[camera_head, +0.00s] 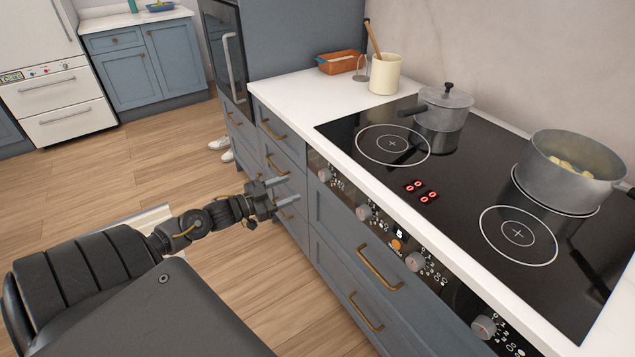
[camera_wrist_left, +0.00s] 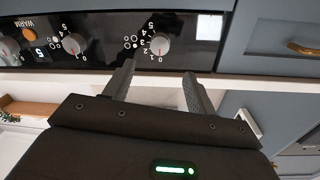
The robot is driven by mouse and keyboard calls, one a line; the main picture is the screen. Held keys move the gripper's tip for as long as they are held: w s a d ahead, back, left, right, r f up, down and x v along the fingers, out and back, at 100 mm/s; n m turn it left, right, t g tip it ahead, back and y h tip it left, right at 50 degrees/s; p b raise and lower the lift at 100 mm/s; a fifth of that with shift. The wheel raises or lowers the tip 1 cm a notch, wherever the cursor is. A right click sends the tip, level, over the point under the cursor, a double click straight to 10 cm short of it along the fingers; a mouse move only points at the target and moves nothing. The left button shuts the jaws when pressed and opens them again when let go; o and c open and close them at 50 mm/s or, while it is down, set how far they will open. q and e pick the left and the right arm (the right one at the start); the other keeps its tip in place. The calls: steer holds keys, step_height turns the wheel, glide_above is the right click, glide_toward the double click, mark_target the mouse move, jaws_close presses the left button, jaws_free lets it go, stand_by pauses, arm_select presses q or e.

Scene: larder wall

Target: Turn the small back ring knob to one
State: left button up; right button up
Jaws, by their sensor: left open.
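A row of grey knobs runs along the black hob control panel. The far-left knob (camera_head: 325,174) also shows in the left wrist view (camera_wrist_left: 159,45), with numbers and ring symbols beside it. A second knob (camera_head: 363,212) shows in the wrist view too (camera_wrist_left: 72,43). The symbols are too small to tell which knob serves the small back ring. My left gripper (camera_head: 287,190) is open and empty, in front of the drawers left of the panel. In the wrist view its fingertips (camera_wrist_left: 159,72) are spread either side of the far-left knob's line, apart from it. My right gripper is out of view.
The hob's red display (camera_head: 421,191) shows zeros. A lidded saucepan (camera_head: 440,112) and a pot of yellowish food (camera_head: 560,185) stand on the back rings. The front rings are bare. Brass drawer handles (camera_head: 379,268) stick out below the panel. The floor at left is mostly clear.

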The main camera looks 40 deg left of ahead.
mark_target(321, 177)
arm_select(q)
steer(key=x, duration=0.9)
steer(key=shift+w+d, duration=0.1)
steer(key=shift+w, duration=0.25)
steer(key=shift+w+d+f, duration=0.1)
steer(key=shift+w+d, duration=0.05)
steer(key=shift+w, duration=0.3)
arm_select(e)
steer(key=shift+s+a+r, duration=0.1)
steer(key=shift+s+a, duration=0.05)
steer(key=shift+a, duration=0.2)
arm_select(q)
steer(key=c, duration=1)
